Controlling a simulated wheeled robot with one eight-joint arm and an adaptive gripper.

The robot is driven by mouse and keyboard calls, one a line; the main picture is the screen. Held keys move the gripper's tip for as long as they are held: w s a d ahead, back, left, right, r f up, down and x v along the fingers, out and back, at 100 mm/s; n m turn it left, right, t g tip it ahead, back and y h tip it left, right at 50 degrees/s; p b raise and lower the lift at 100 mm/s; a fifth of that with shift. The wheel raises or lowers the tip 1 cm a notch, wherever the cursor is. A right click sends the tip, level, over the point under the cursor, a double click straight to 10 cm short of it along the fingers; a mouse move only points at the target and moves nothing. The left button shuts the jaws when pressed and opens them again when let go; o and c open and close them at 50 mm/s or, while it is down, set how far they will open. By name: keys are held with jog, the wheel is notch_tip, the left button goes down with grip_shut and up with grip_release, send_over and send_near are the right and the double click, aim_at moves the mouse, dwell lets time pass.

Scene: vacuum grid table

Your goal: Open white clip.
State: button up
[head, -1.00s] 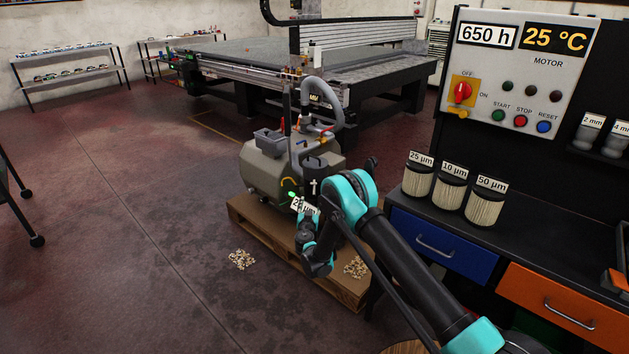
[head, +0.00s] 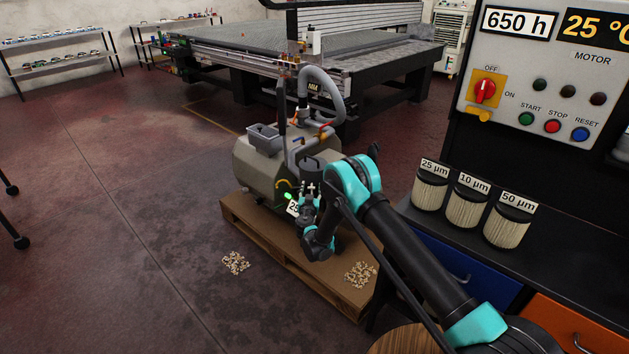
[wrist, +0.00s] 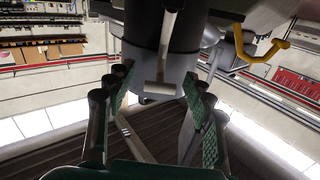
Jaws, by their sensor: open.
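The white clip (wrist: 168,42) shows in the wrist view as a pale lever running down the front of a dark canister (wrist: 146,28). Its lower end meets a pale plate (wrist: 160,89). In the head view the clip (head: 311,187) is a small white mark on the dark canister, just by my gripper. My gripper (wrist: 158,82) is open, with green-padded fingers on either side of the clip's lower end. No grip on it shows, and I cannot tell whether the fingers touch it. In the head view my gripper (head: 309,195) is against the pump's front, partly covering a label.
The grey pump (head: 255,165) stands on a wooden pallet (head: 262,228). A yellow handle (wrist: 265,48) sticks out right of the canister. A bench with several labelled filters (head: 467,207) and a motor control panel (head: 548,75) stands at right.

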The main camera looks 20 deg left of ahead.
jog(key=shift+w+a, duration=0.15)
jog(key=shift+w, duration=0.45)
jog(key=shift+c, duration=0.3)
grip_shut()
